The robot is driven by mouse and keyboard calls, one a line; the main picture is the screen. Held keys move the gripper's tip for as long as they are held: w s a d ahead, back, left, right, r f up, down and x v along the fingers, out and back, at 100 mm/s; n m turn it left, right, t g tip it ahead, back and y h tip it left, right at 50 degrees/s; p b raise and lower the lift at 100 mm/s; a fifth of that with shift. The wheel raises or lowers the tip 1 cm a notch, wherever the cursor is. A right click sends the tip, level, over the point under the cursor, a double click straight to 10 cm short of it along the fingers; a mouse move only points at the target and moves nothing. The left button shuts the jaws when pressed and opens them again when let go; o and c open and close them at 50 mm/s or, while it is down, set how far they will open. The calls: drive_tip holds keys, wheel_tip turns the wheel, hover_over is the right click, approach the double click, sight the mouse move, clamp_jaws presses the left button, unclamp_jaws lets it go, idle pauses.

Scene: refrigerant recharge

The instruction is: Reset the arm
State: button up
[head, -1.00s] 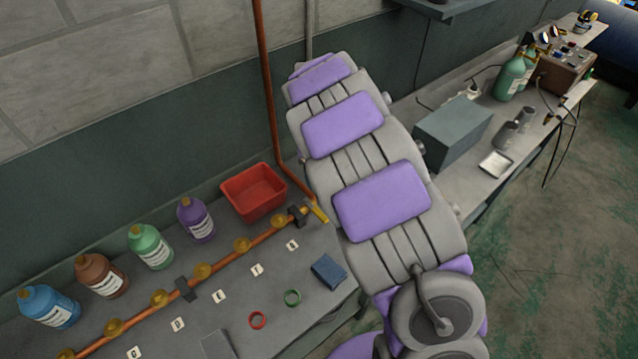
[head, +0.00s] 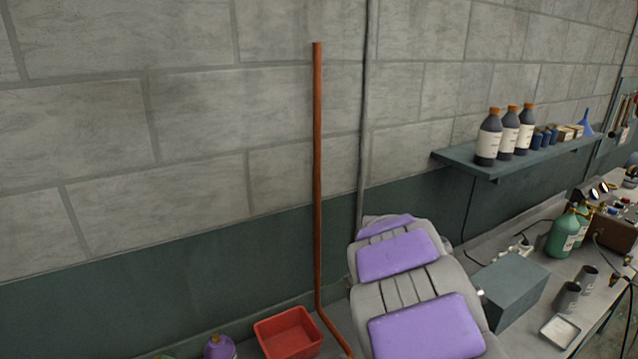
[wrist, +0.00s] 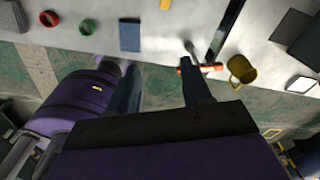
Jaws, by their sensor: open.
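My arm (head: 425,330), grey with purple panels, rises in the lower right middle of the head view. My gripper is outside the head view. In the wrist view my gripper (wrist: 160,85) shows as two dark blue fingers set wide apart, with nothing held between them. Beyond the fingertips lies the grey bench edge. A blue-grey block (wrist: 130,37) is near the left fingertip. A small tool with red ends (wrist: 210,66) shows near the right fingertip, partly hidden.
A red bin (head: 288,333) stands beside a vertical copper pipe (head: 317,180). A wall shelf (head: 510,160) holds dark bottles. A grey-green box (head: 508,288) and green cylinders (head: 563,235) are at right. The wrist view shows a yellow mug (wrist: 241,70), red ring (wrist: 49,18) and green ring (wrist: 86,27).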

drive_tip(key=s+r+n+g+b, duration=0.1)
drive_tip(key=s+n+b, duration=0.3)
drive_tip(key=s+n, duration=2.1)
drive_tip(key=s+d, duration=0.1)
drive_tip(key=s, duration=0.6)
drive_tip(key=shift+s+r+n+g, duration=0.2)
drive_tip(key=shift+s+n+g, duration=0.1)
drive_tip(key=shift+s+n, duration=0.1)
drive_tip(key=shift+w+a, duration=0.1)
drive_tip(key=shift+c, duration=0.6)
drive_tip(key=shift+a, duration=0.15)
